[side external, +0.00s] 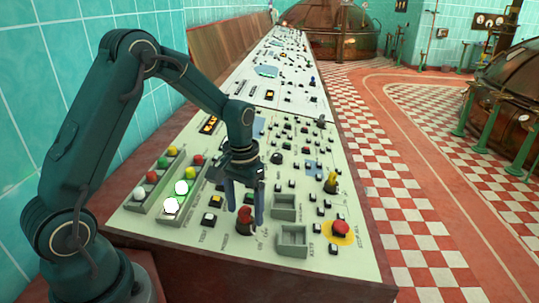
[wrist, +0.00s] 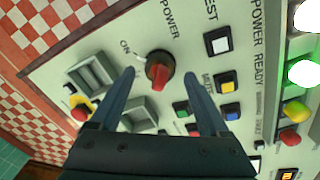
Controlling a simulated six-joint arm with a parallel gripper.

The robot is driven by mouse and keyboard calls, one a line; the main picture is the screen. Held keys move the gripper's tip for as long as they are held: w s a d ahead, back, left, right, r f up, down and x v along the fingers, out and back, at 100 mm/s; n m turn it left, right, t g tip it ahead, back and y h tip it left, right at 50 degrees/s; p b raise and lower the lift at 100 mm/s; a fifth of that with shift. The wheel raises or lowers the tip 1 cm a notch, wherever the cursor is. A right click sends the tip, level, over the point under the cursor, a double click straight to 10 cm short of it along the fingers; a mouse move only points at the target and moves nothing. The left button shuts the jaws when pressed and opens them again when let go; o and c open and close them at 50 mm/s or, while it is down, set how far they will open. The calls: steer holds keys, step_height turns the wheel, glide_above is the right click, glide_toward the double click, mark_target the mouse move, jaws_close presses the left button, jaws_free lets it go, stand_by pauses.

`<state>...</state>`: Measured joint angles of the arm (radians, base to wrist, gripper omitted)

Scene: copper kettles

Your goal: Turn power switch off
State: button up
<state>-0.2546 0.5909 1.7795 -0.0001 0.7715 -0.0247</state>
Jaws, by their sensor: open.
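The power switch (side external: 244,215) is a red rotary knob on a black round base, on the near part of the sloped cream control panel (side external: 150,222). In the wrist view the power switch (wrist: 158,72) has the label POWER beside it and ON near a white mark at its upper left. An OFF label cannot be read clearly. My gripper (side external: 245,216) is open and points down over the switch. In the wrist view my gripper (wrist: 160,73) has one finger on each side of the knob, with visible gaps.
A red button on a yellow disc (side external: 340,230) and two grey recessed boxes (side external: 291,239) are right of the switch. Lit white lamps (side external: 171,205) and coloured lamps stand to its left. A yellow-topped lever (side external: 330,182) rises farther back. Checkered floor lies right of the panel.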

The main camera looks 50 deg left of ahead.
steer(key=shift+f, duration=1)
jaws_close()
steer(key=shift+n, duration=4.6)
jaws_free()
